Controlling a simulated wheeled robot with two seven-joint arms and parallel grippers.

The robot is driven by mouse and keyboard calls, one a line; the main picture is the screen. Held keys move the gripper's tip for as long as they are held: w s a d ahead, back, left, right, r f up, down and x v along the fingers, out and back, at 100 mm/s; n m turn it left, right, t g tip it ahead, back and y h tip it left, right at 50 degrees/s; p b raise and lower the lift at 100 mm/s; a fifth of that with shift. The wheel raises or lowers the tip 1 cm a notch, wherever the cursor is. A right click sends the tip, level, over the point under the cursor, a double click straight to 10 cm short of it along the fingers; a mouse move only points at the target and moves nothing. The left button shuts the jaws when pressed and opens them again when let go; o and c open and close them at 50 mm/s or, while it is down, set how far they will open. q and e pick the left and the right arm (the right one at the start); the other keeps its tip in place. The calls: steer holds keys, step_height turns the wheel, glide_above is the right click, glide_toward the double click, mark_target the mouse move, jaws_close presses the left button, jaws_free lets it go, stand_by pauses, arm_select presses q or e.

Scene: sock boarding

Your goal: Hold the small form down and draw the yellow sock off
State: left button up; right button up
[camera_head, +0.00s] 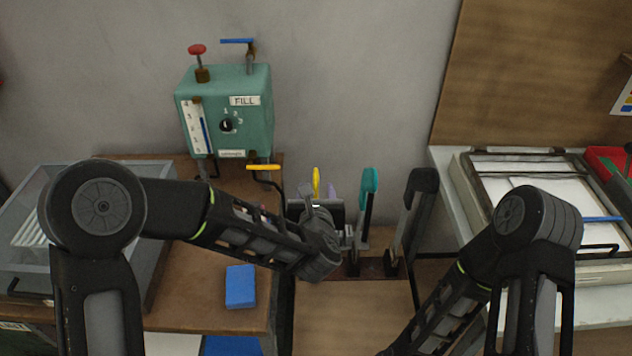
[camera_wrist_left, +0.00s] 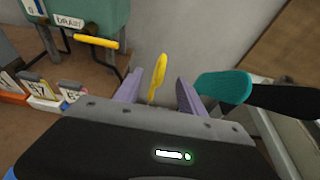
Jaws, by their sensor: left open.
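The yellow sock (camera_head: 316,182) stands upright as a narrow strip at the back of the bench; its lower part is hidden behind my left wrist. In the left wrist view the yellow sock (camera_wrist_left: 157,78) shows between the two purple fingers of my left gripper (camera_wrist_left: 158,92). The fingers are open and apart from each other; I cannot tell whether the sock is between the tips or beyond them. The small form is not distinguishable; its base is hidden by my gripper. My right gripper is out of the picture; only its arm shows at the lower right.
A teal sock (camera_head: 369,188) on a form and a black form (camera_head: 421,195) stand close to the right. A green fill box (camera_head: 228,110) with a yellow lever (camera_head: 263,167) is at the back left. A blue block (camera_head: 240,286) lies on the brown table.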

mark_target(316, 180)
arm_select(q)
steer(key=shift+p+x, duration=0.7)
steer(key=shift+x, duration=2.65)
steer(key=shift+c, duration=0.2)
jaws_close()
steer(key=shift+c, duration=0.7)
jaws_free()
steer(key=shift+s, duration=0.1)
